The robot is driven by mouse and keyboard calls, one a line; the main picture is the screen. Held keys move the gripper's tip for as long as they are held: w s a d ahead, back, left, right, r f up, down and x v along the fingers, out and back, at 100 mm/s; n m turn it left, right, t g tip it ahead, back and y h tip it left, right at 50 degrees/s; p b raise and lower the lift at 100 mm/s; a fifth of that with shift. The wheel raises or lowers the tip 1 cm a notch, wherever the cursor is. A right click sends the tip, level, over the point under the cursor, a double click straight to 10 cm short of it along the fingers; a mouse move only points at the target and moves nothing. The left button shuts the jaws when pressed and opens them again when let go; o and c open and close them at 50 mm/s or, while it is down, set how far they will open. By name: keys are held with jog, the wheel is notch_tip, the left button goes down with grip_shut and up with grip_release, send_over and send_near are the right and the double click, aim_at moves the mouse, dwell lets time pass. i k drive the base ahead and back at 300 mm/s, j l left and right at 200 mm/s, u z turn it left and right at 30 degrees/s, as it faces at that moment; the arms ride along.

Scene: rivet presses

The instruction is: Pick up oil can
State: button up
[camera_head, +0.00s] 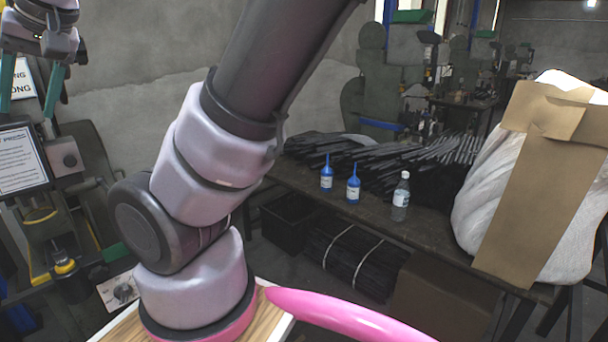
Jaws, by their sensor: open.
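Two small blue oil cans with thin upright spouts stand side by side near the front edge of a dark workbench (421,226). The left oil can (327,179) is slightly farther back than the right oil can (353,190). Both stand upright and are unobstructed. My gripper (28,108) is at the top left, with two teal fingers pointing down. They are spread wide with nothing held between them. My gripper is far to the left of the oil cans in the picture, with my arm between them.
A clear bottle (400,201) stands right of the cans. Dark rods (440,150) lie behind them. A white sack with cardboard (483,200) fills the bench's right end. A black crate (289,222) and bundled rods (350,260) are below. A machine with a sign (22,160) stands left.

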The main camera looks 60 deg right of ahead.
aim_at(327, 172)
jog(key=z, duration=2.35)
jog(key=i+j+z, duration=0.1)
jog(key=i+z, duration=0.15)
jog(key=i, duration=0.1)
